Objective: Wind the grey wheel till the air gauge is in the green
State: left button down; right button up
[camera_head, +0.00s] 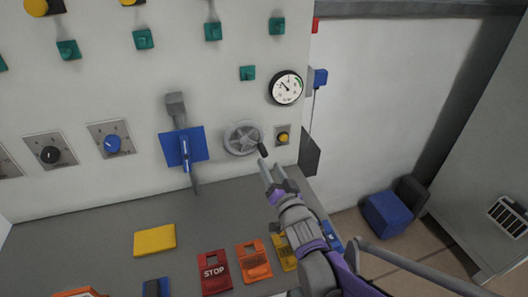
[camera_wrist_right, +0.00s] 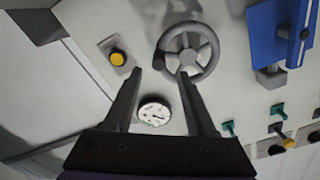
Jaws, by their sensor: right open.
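The grey wheel (camera_head: 236,143) is mounted on the wall panel, with a dark handle knob (camera_head: 262,150) at its lower right rim. The air gauge (camera_head: 286,87) is a round white dial above and right of the wheel. Its needle appears to point up and left, away from a green band on the right edge. My right gripper (camera_head: 269,172) is open, its fingertips just below the knob. In the right wrist view the knob (camera_wrist_right: 159,62) lies just beyond the gap between the open fingers, and the wheel (camera_wrist_right: 205,52) is whole; contact cannot be told. My left gripper is not in view.
A yellow button (camera_head: 283,137) sits right of the wheel. A blue holder with a tool (camera_head: 197,146) is at its left. The grey counter (camera_head: 90,235) below carries a yellow block (camera_head: 154,240) and several coloured tags, including a red STOP tag (camera_head: 214,271).

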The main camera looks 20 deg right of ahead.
aim_at(265, 155)
jog(key=w, duration=0.7)
jog(key=shift+w+a, duration=0.1)
jog(key=shift+w, duration=0.25)
grip_shut()
